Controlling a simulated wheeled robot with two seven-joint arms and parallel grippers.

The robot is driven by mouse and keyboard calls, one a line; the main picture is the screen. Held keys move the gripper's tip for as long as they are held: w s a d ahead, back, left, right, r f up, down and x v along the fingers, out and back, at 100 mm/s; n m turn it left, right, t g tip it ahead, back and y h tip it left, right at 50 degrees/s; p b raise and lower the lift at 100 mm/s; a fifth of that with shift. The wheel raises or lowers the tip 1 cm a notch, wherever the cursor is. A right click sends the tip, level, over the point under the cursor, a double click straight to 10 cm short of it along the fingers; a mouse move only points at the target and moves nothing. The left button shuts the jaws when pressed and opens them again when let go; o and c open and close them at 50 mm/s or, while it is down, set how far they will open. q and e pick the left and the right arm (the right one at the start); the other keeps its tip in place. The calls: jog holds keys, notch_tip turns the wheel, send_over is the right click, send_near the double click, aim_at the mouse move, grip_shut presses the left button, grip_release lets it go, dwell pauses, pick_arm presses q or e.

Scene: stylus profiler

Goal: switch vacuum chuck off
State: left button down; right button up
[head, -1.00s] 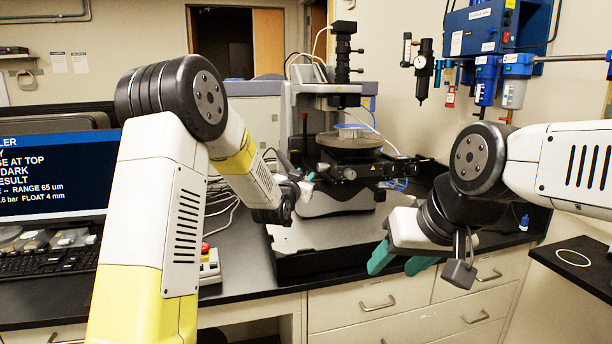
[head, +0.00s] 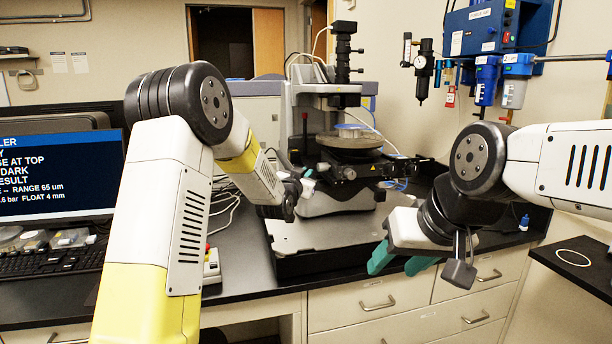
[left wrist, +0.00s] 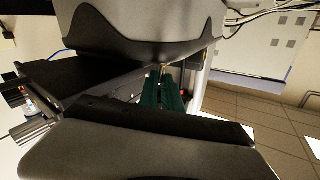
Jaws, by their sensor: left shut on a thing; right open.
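The stylus profiler (head: 331,110) stands on the bench in the head view, with a round chuck stage (head: 350,139) at its middle. My left gripper (head: 308,175) is at the front left of the stage, close against the profiler. In the left wrist view its teal fingers (left wrist: 163,92) are together, with a tiny light-coloured tip (left wrist: 163,67) at their ends. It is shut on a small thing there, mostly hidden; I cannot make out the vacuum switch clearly. My right gripper (head: 399,263) is open and empty in front of the bench drawers.
A monitor (head: 60,185) and keyboard (head: 50,257) are at the left. A control box (head: 212,267) sits behind my left arm. The profiler's grey base plate (head: 330,232) is clear in front. Blue air filters (head: 487,78) hang on the wall at the right.

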pick_arm(q)
jog(key=shift+r, duration=0.15)
jog(key=n+g, duration=0.1)
jog(key=w+r+n+g, duration=0.1)
jog(key=g, duration=0.1)
jog(key=shift+w+a+g+y, duration=0.1)
jog(key=shift+a+g+y, duration=0.1)
jog(key=shift+g+y, duration=0.1)
jog(key=g, duration=0.2)
jog(key=w+n+g, duration=0.1)
jog(key=g, duration=0.1)
jog(key=shift+w+a+r+n, duration=0.15)
jog(key=shift+w+n, duration=0.05)
jog(key=shift+n, duration=0.1)
jog(key=shift+g, duration=0.4)
jog(key=c, duration=1.5)
grip_release()
jog(key=shift+c, duration=0.2)
jog(key=v, duration=0.7)
jog(key=shift+s+a+r, duration=0.15)
jog(key=shift+s+a, duration=0.05)
jog(key=shift+s, duration=0.1)
